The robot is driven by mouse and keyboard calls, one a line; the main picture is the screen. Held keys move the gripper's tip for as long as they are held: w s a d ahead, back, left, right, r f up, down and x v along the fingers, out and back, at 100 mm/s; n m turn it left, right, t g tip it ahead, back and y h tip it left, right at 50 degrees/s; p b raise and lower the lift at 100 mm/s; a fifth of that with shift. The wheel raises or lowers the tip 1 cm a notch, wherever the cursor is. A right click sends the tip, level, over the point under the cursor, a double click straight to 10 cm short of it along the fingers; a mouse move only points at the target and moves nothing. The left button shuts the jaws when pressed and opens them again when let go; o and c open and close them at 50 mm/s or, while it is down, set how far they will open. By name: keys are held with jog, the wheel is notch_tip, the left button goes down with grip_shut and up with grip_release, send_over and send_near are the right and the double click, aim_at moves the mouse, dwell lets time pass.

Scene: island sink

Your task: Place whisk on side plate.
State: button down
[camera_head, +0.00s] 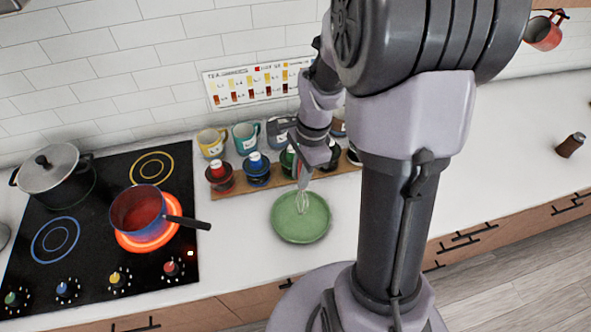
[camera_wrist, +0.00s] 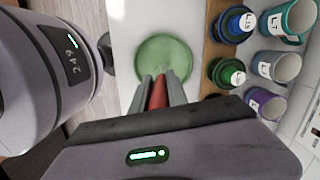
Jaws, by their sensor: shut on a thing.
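The side plate is a round green plate (camera_head: 287,226) lying on the white counter to the right of the cooktop. It also shows in the wrist view (camera_wrist: 177,48), just beyond my fingertips. My gripper (camera_head: 303,172) points down above the back part of the plate and is shut on the whisk (camera_head: 302,201). The whisk's wire end hangs down over the plate; I cannot tell whether it touches it. In the wrist view a red handle (camera_wrist: 157,97) sits between the two grey fingers (camera_wrist: 160,92).
A black pot (camera_head: 55,180) stands farther left. Counter right of my arm is mostly clear.

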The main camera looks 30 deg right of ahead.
notch_tip(320, 180, down, 2)
jog(key=shift+w+f, duration=0.15)
jog(key=shift+f, duration=0.1)
jog(key=shift+r, duration=0.1)
jog(key=shift+f+b, duration=0.2)
jog(key=shift+b, duration=0.1)
jog(key=c, duration=1.3)
grip_release()
jog(key=shift+r, duration=0.1)
